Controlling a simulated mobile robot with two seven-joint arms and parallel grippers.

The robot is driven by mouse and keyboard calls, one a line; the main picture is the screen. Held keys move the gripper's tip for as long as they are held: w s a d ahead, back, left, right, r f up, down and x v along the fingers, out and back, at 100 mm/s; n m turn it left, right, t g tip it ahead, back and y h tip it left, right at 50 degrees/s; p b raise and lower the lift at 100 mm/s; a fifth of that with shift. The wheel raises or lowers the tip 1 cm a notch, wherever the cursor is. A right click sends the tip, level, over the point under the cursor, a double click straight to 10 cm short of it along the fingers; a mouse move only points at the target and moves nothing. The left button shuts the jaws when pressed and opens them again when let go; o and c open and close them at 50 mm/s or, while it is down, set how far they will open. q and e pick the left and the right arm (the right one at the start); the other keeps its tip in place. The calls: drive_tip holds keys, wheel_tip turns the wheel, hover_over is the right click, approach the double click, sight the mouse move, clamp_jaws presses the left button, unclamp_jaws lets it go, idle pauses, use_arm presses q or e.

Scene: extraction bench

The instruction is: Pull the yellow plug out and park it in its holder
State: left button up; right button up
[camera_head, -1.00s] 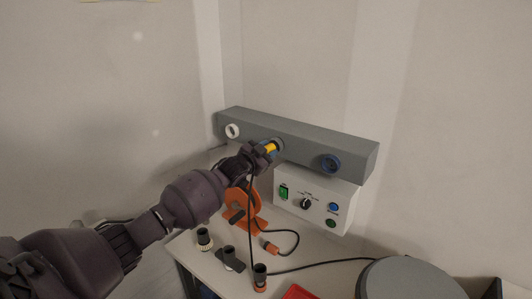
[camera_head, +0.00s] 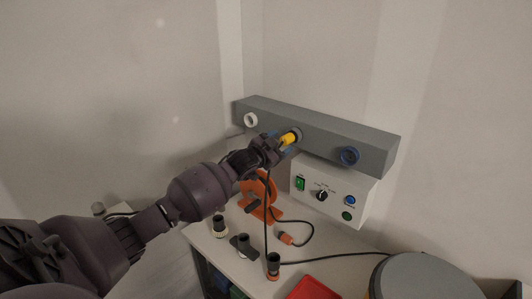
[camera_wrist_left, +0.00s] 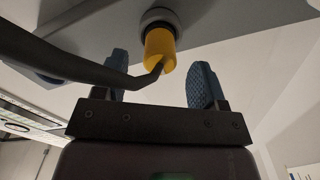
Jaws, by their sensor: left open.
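The yellow plug (camera_head: 290,138) sits in the middle socket of the grey wall bar (camera_head: 330,140). It also shows in the left wrist view (camera_wrist_left: 160,48), its upper end in a grey ring. A dark cable runs from its lower end. My left gripper (camera_head: 281,144) is just below and in front of the plug. In the left wrist view its blue fingers (camera_wrist_left: 160,78) stand wide apart, with gaps on both sides of the plug's lower end. Small dark-topped upright pieces (camera_head: 243,243) stand on the bench; I cannot tell which is the plug's holder. My right gripper is not in view.
The bar also has a white socket (camera_head: 251,120) and a blue socket (camera_head: 348,156). A control box (camera_head: 330,193) hangs below. An orange reel (camera_head: 262,200), loose cable, a red tray (camera_head: 313,289) and a grey round lid (camera_head: 425,277) crowd the bench (camera_head: 207,245).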

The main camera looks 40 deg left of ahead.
use_arm(q)
drive_tip(key=s, duration=0.7)
drive_tip(key=shift+s+a+b, duration=0.15)
drive_tip(key=shift+a+b, duration=0.1)
drive_tip(key=shift+b, duration=0.1)
drive_tip(key=s+d+f+n+g, duration=0.1)
drive_tip(key=s+d+f, duration=0.4)
drive_tip(key=f, duration=0.3)
drive_tip(key=s+d+f+g, duration=0.1)
drive_tip(key=s+d+f, duration=0.4)
drive_tip(key=f, duration=0.2)
drive_tip(key=s+d+f+n+g+y, duration=0.1)
drive_tip(key=s+d+f+n+g, duration=0.1)
drive_tip(key=s+f, duration=0.5)
drive_tip(key=s+d+f+n+g, duration=0.2)
drive_tip(key=s+f, duration=0.6)
drive_tip(key=s, duration=0.6)
drive_tip(key=d+n+b, duration=0.1)
drive_tip(key=d, duration=0.1)
drive_tip(key=shift+d+f+y, duration=0.15)
drive_tip(key=shift+d+y, duration=0.25)
